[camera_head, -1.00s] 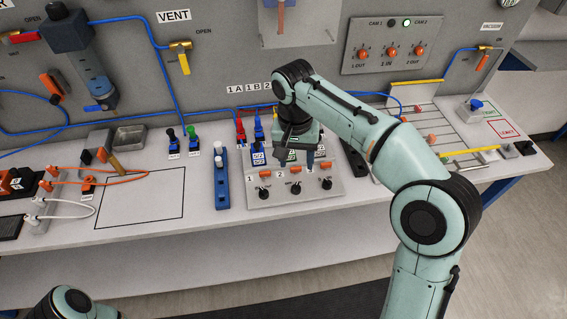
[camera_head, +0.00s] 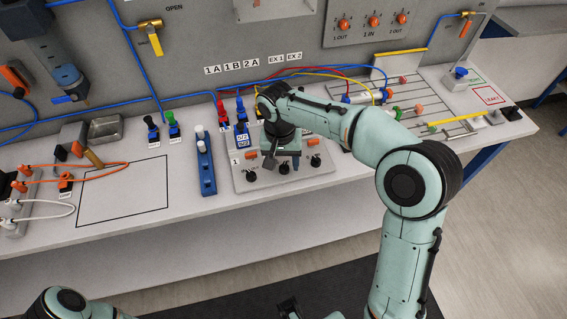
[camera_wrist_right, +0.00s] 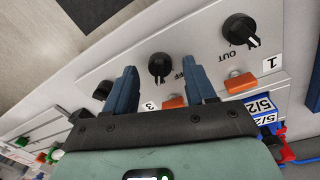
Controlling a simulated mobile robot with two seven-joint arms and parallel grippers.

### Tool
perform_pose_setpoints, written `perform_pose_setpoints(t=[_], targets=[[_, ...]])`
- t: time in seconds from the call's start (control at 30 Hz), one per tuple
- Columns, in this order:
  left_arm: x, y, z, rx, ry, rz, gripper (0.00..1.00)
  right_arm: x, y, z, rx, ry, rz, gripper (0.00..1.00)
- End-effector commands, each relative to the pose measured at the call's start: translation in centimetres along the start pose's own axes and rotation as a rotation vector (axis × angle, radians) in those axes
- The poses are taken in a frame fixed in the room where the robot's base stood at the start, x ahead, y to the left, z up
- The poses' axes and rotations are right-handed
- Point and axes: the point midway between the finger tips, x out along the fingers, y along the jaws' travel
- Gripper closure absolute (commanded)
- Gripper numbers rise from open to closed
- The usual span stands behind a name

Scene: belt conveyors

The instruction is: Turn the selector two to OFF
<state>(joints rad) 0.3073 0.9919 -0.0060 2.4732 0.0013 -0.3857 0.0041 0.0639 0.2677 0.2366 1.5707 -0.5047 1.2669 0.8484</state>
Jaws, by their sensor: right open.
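Selector two is the black round middle knob (camera_wrist_right: 160,66) on the light control panel, with a small pale pointer mark; it also shows in the head view (camera_head: 284,169). Lettering that looks like part of OFF stands beside it in the right wrist view. My right gripper (camera_wrist_right: 162,78) is open, its two blue fingers on either side of this knob in that view. I cannot tell whether they touch it. In the head view the right gripper (camera_head: 285,160) hangs over the panel, and its hand hides part of it. My left gripper is out of view.
Selector one (camera_wrist_right: 238,30) and a third knob (camera_wrist_right: 103,90), partly hidden by a finger, flank the middle one. Orange pieces (camera_wrist_right: 240,83) line the panel. A blue block with white posts (camera_head: 205,165) stands left of the panel. The outlined square (camera_head: 125,190) is empty.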

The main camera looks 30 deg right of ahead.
Motion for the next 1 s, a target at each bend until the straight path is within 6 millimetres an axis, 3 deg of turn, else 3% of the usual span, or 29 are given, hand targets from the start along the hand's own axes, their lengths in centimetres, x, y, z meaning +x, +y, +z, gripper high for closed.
perform_pose_setpoints(t=[0.37, 0.57, 1.0], targets=[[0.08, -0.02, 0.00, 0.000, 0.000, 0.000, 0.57, 0.74, -0.03, 0.01, 0.000, 0.000, -0.001, 0.45], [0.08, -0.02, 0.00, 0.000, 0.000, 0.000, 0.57, 0.72, -0.02, 0.00, 0.000, 0.000, -0.001, 1.00], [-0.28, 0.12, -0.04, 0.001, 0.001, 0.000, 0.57, 0.65, 0.00, 0.04, -0.078, 0.004, 0.001, 1.00]])
